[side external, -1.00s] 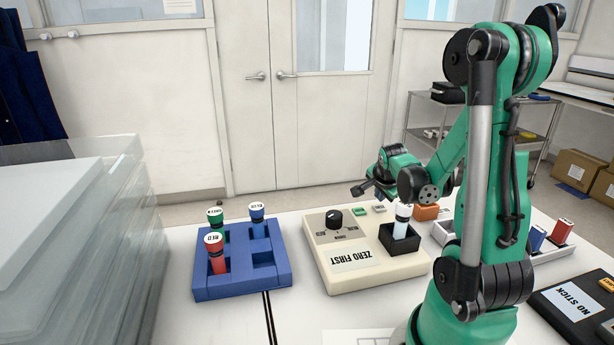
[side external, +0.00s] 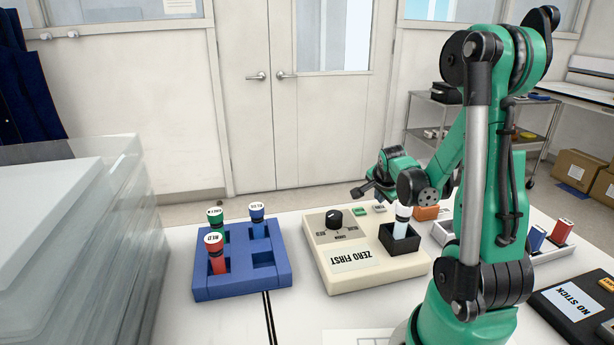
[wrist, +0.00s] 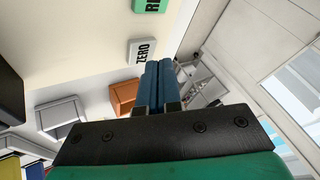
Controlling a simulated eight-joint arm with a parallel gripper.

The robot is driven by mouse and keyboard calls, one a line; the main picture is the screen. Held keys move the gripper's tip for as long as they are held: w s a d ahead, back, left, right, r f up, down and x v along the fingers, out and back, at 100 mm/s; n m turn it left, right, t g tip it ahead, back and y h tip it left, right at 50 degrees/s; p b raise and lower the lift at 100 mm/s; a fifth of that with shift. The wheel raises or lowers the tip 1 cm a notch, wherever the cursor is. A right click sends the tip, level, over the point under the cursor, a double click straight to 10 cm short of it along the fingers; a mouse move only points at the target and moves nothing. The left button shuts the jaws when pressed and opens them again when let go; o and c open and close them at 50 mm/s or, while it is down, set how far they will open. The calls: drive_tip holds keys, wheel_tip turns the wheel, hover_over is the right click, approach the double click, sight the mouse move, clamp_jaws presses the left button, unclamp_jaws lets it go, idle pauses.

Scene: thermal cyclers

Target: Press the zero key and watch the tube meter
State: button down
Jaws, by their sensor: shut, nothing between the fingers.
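The cream tube meter (side external: 340,278) labelled ZERO FIRST stands on the white table, with a black dial (side external: 334,217) on top. A white-capped tube (side external: 402,220) stands upright in its black holder (side external: 388,238). The pale zero key (side external: 379,207) sits at its far edge beside a green key (side external: 360,210). In the wrist view the zero key (wrist: 142,51) lies just beyond my fingertips, with the green key (wrist: 150,6) at the top edge. My gripper (wrist: 160,66) is shut and empty, beside the zero key; I cannot tell whether it touches. It also shows in the side view (side external: 356,193).
A blue rack (side external: 243,281) with red, green and blue tubes stands left of the meter. An orange block (side external: 426,212) and a white tray (side external: 552,250) are to the right. A black NO STICK pad (side external: 575,305) lies front right. Clear stacked boxes (side external: 100,250) stand far left.

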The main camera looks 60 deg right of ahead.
sight(379, 208)
drive_tip(key=shift+f, duration=0.25)
drive_tip(key=shift+f, duration=0.35)
idle(0.6)
drive_tip(key=shift+r, duration=0.8)
drive_tip(key=shift+r, duration=2.5)
